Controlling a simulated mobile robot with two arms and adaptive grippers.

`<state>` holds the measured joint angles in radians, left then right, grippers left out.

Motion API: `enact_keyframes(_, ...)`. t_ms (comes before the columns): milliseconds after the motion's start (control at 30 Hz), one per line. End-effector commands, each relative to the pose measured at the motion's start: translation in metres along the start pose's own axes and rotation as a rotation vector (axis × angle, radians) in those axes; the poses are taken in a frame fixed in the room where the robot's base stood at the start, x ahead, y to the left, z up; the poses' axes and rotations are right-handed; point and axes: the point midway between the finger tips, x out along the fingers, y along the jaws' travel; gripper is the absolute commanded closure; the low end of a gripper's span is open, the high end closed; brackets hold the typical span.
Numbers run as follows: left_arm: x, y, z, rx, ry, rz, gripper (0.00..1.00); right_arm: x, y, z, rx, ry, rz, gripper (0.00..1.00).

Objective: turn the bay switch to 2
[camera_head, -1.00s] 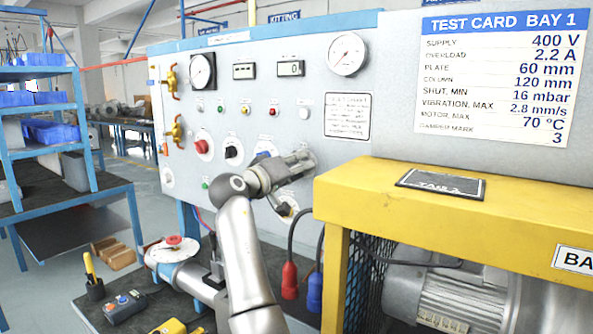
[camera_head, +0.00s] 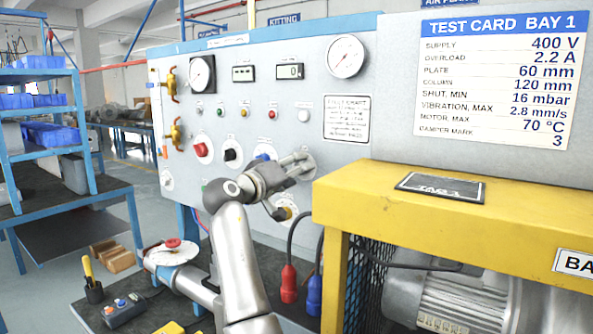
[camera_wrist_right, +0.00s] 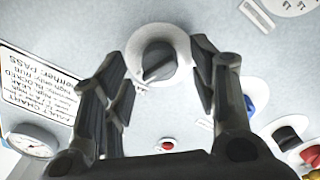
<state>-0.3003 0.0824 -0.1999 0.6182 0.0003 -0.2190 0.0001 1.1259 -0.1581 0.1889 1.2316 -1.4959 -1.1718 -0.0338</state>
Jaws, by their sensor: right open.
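In the right wrist view, a dark grey rotary switch (camera_wrist_right: 157,62) sits on a round white plate on the panel, with its pointer bar slanted. Its position marks cannot be read, nor can a name for it. My right gripper (camera_head: 306,164) is at the panel, to the right of the blue knob (camera_head: 265,151). In the right wrist view my right gripper (camera_wrist_right: 158,54) is open, with one finger on each side of the switch and gaps visible between fingers and knob. In the head view the fingers partly hide the switch. My left gripper is not in view.
A red knob (camera_head: 202,149) and a black knob (camera_head: 231,154) sit left along the panel (camera_head: 400,60). A yellow frame (camera_head: 400,215) stands close at the right. A small sign (camera_head: 347,118) is above right.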

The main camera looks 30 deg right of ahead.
Motion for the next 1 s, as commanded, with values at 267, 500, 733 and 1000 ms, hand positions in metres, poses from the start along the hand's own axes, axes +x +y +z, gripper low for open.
enact_keyframes(267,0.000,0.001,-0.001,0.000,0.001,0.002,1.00,-0.060,-0.001,0.000,0.001,0.003,-0.003,0.46)
enact_keyframes(500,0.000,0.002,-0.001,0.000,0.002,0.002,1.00,-0.097,0.000,0.000,0.001,0.001,-0.001,0.46)
enact_keyframes(733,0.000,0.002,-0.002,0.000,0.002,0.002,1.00,-0.106,0.000,0.000,0.001,0.000,0.000,0.46)
enact_keyframes(1000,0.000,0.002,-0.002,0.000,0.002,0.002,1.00,-0.106,0.000,0.000,0.001,0.001,0.000,0.46)
